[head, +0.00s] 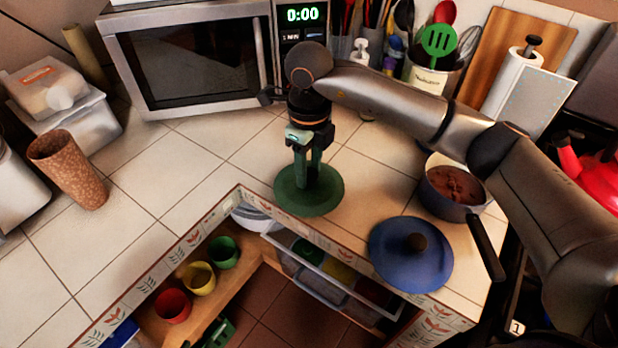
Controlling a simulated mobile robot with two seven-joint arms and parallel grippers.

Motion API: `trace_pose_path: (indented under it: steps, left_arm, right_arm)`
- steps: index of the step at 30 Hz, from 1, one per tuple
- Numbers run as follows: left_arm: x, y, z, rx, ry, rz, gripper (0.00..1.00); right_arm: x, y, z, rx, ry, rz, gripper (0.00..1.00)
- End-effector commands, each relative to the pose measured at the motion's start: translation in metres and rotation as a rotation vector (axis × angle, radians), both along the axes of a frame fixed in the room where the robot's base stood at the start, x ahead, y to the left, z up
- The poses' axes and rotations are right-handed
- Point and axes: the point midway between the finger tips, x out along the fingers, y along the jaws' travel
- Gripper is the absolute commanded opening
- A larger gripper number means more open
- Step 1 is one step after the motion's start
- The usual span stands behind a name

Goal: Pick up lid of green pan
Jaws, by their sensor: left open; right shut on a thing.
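A round dark green lid (326,196) is near the counter's inner corner. My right gripper (307,178) comes down over its middle from above and is shut on it, hiding its knob. I cannot tell whether the lid rests on something or is lifted slightly. No green pan body shows under it. My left gripper (216,333) shows only in part at the bottom edge, low in front of the open shelf, open and away from the lid.
A blue lid (396,262) lies near the counter's front edge. A blue pan (436,203) with brown contents stands behind it. A microwave (190,60) stands at the back. Red, yellow and green cups stand below the counter beside an open drawer (325,290). The left counter is mostly clear.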

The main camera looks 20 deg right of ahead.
Motion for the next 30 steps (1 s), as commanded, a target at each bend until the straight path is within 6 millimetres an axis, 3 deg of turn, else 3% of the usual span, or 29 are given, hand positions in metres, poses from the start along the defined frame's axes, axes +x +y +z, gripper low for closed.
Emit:
trace_pose_path:
  steps: [8, 12, 21, 30]
  left_arm:
    - [0.000, 0.000, -0.010, 0.000, 0.001, 0.000, 0.50]
    - [0.000, 0.000, -0.015, 0.000, 0.001, 0.000, 0.50]
    - [0.000, 0.000, -0.018, 0.000, 0.001, 0.000, 0.50]
    - [0.000, 0.000, -0.018, 0.000, 0.001, 0.000, 0.50]
  right_arm:
    - [-0.043, 0.030, 0.065, 0.001, -0.009, 0.008, 0.00]
    - [-0.073, 0.050, 0.079, 0.001, -0.007, 0.009, 0.00]
    - [-0.110, 0.075, 0.099, 0.000, -0.004, 0.004, 0.00]
    - [-0.116, 0.079, 0.102, -0.001, -0.001, 0.000, 0.00]
